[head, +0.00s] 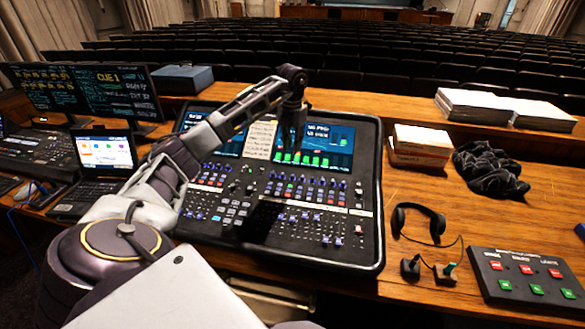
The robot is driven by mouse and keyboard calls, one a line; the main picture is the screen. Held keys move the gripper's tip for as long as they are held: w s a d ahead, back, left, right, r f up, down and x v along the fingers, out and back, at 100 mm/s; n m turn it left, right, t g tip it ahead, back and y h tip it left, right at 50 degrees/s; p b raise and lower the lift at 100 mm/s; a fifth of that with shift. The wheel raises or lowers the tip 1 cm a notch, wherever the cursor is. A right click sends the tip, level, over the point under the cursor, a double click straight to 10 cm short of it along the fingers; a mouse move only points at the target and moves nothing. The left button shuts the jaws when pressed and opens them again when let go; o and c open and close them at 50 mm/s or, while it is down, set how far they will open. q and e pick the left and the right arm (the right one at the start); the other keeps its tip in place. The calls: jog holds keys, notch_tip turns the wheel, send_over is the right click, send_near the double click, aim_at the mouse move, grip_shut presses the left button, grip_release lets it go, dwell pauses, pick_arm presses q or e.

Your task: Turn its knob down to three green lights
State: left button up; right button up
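The mixing desk (367,225) lies in the middle of the table, with rows of small knobs (318,183) below its two screens. The right screen (342,142) shows white text and a row of green bars along its lower edge. Which knob is meant and how many lights belong to it are too small to tell. My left gripper (291,143) points down in front of the right screen, above the upper knob rows. Its dark fingers blend with the screen, so I cannot tell whether they are open or touch anything. My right gripper is out of view.
A laptop (104,154) and monitors (112,93) stand at left. A paper stack (420,143), black cloth (489,168), headset (419,221) and button box (527,277) lie right of the desk. Bare wood shows between them. Seat rows fill the background.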

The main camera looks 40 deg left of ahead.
pick_arm(q)
jog(key=shift+w+a+r, duration=0.1)
jog(key=shift+w+a, duration=0.05)
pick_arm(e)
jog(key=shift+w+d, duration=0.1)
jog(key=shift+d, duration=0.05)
pick_arm(q)
jog(key=p, duration=0.2)
send_near(292, 175)
notch_tip(292, 175, down, 7)
jog(key=shift+w+f, duration=0.1)
jog(key=shift+f, duration=0.85)
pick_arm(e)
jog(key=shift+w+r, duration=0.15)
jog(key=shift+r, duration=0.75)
pick_arm(q)
grip_shut()
